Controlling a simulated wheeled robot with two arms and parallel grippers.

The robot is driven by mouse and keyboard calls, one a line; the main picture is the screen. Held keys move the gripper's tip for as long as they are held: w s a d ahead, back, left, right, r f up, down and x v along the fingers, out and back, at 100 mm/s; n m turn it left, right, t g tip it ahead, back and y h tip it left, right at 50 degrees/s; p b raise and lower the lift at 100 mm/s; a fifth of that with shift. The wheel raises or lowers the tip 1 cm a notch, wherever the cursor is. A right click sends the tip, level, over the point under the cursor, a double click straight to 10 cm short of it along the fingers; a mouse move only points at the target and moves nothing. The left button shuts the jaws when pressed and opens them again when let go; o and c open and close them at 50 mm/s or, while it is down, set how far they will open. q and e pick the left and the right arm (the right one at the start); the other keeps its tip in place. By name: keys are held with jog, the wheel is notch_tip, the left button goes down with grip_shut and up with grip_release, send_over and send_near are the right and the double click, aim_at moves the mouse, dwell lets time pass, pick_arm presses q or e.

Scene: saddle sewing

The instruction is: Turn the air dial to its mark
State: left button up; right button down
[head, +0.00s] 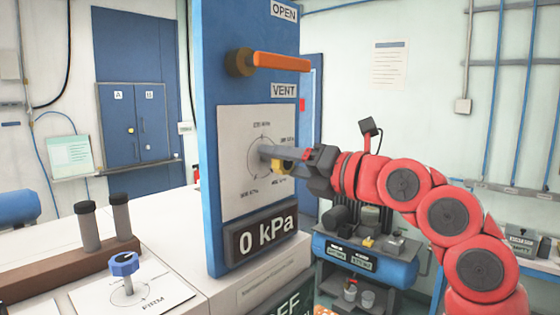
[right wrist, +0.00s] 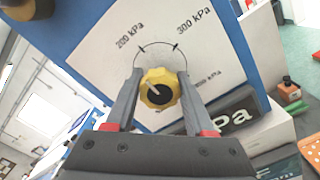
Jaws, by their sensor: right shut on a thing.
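The air dial (right wrist: 160,88) is a yellow scalloped knob with a black centre and a white pointer. It sits on a white scale plate (head: 235,190) on the blue panel. In the right wrist view the pointer tilts to the upper left. My right gripper (head: 270,158) has its grey fingers on both sides of the dial and is shut on it. In the head view the fingers hide most of the dial. The display (head: 262,238) below reads 0 kPa. My left gripper is not in view.
An orange lever (head: 282,61) sticks out level above the plate, between the OPEN and VENT labels. At the lower left, a blue knob (head: 124,263) stands on a white card beside a brown block (head: 60,270) with two grey posts. A blue compressor (head: 365,262) stands behind my right arm.

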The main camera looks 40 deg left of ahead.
jog(key=shift+f, duration=0.2)
jog(key=c, duration=0.5)
grip_release()
jog(key=shift+o, duration=1.2)
jog(key=shift+r, duration=0.15)
jog(key=shift+d, duration=0.1)
jog(key=shift+d, duration=0.35)
jog(key=s+d+b, duration=0.1)
jog(key=d+b, duration=0.4)
jog(key=d, duration=1.1)
jog(key=shift+s+d, duration=0.15)
jog(key=shift+d, duration=0.15)
